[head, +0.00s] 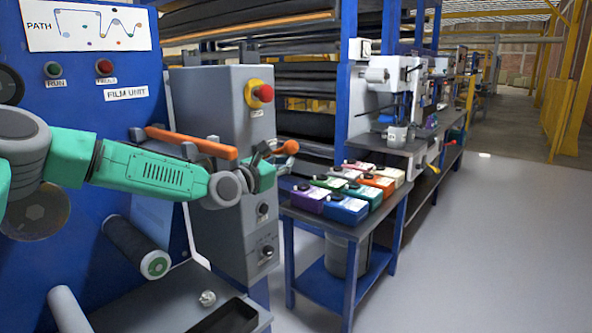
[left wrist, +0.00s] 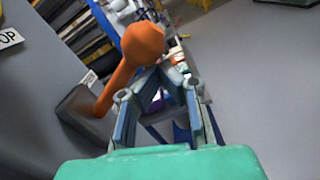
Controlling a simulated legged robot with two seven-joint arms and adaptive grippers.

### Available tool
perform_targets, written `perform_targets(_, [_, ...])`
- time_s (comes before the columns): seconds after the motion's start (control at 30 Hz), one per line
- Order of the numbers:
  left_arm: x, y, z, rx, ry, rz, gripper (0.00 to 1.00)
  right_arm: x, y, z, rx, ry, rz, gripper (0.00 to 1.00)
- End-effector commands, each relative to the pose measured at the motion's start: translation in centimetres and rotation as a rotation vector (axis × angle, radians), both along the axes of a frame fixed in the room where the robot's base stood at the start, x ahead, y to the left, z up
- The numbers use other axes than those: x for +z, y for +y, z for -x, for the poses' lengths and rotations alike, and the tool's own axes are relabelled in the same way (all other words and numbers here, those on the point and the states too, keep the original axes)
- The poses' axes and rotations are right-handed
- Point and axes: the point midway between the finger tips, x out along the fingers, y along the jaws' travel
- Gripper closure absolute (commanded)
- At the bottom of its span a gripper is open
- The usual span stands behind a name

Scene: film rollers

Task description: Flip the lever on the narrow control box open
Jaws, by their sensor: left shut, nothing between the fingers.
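The narrow grey control box (head: 222,100) stands upright beside the blue film unit. Its lever has an orange rounded knob (head: 290,147), which sticks out to the right of the box. In the left wrist view the lever's knob (left wrist: 142,43) and orange shaft (left wrist: 112,90) slant up just in front of and left of the fingers. My left gripper (head: 272,158) is shut and empty, close beside the lever and in front of the box; I cannot tell if it touches the lever. It partly hides the lever's lower end. My right gripper is out of view.
A red stop button (head: 262,93) is above the lever and knobs (head: 266,252) are below. An orange bar (head: 190,142) lies behind my left arm. A blue table (head: 345,228) with several coloured boxes stands right of the control box. The floor at right is clear.

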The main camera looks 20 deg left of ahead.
Motion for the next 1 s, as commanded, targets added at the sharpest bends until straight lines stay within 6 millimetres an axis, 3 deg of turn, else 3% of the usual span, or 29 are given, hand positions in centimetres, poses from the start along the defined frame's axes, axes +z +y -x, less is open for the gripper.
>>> perform_targets(0.63, [0.6,-0.2,0.3,0.003,-0.005,-0.005,1.0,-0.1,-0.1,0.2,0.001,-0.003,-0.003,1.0])
perform_targets(1.0, [0.0,2.2,5.4,0.005,-0.002,0.0,1.0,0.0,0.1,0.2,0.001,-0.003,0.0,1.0])
